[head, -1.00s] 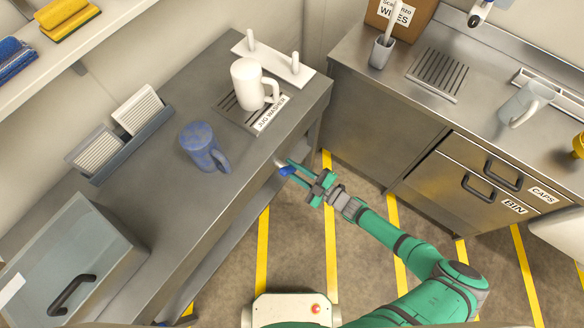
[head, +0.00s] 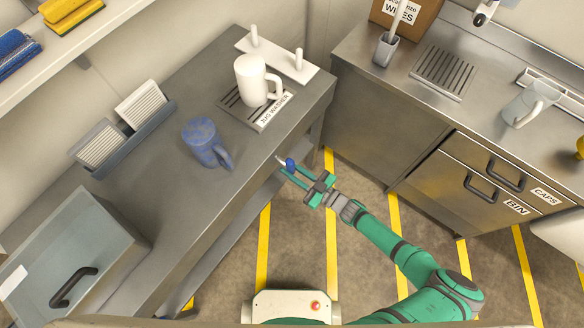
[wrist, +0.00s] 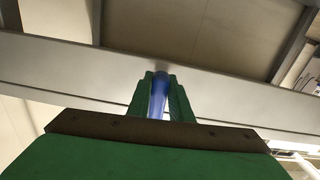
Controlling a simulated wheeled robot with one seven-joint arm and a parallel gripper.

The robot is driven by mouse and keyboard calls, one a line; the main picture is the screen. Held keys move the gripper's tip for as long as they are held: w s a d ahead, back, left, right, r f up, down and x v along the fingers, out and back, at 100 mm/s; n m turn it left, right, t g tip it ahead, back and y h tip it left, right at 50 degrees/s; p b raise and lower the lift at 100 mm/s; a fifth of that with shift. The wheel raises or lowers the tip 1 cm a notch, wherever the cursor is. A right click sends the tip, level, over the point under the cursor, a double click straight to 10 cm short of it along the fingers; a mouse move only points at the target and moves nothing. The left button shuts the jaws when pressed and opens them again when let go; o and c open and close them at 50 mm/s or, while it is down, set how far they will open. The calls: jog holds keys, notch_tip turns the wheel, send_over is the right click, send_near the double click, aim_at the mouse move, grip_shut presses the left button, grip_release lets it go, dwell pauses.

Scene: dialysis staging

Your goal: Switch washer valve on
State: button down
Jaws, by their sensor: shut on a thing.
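The washer valve's blue lever (head: 291,164) is at the front edge of the left steel bench, below the jug washer (head: 266,118). My gripper (head: 287,168) is shut on this lever, its green fingers on either side of it. In the wrist view the blue lever (wrist: 158,97) stands between the fingertips (wrist: 159,95), pointing to the bench's front rail. The valve's body is mostly hidden by the fingers and the lever. A white jug (head: 250,82) stands upright on the washer's grate.
A grey bin with a black handle (head: 72,255) is at the lower left. A second counter (head: 400,110) with drawers is on the right.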

jog(key=shift+s+a+m, duration=0.1)
jog(key=shift+m, duration=0.4)
jog(key=c, duration=1.6)
grip_release()
jog(key=v, duration=1.1)
